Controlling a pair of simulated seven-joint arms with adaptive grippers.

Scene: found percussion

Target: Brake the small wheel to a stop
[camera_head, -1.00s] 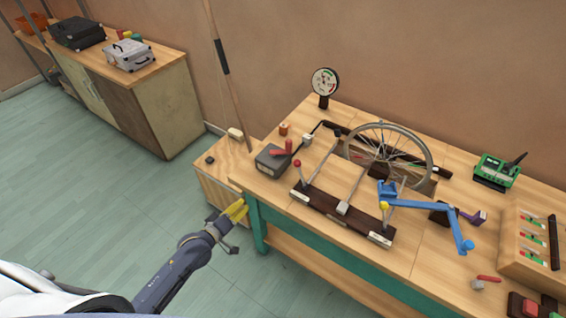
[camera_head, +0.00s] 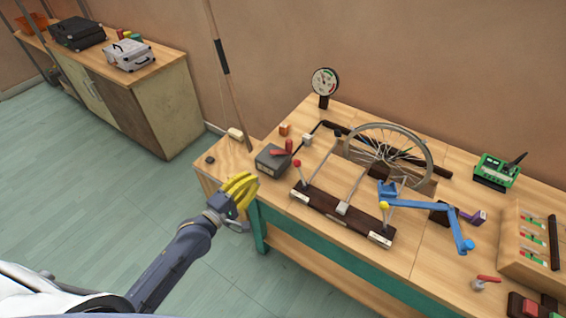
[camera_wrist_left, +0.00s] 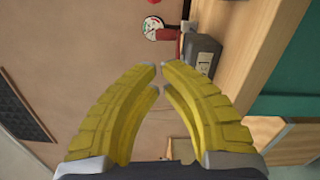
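The small spoked wheel (camera_head: 388,125) stands upright in a slot in the wooden bench, behind a dark bar frame (camera_head: 342,208). A lever with a red knob (camera_head: 297,163) and a lever with a yellow knob (camera_head: 384,206) rise from this frame. My left gripper (camera_head: 253,186) has yellow ribbed fingers and is just off the bench's left corner, well left of the wheel. In the left wrist view its fingers (camera_wrist_left: 160,68) bow inward, with a narrow gap between the tips and nothing between them. The wheel is not seen there. My right gripper is not in view.
A grey box (camera_head: 272,160) with a red handle is the nearest bench item to my left gripper. A dial gauge (camera_head: 324,82) stands behind it. A blue crank arm (camera_head: 430,207) extends right of the frame. A green device (camera_head: 496,171) is at the back right.

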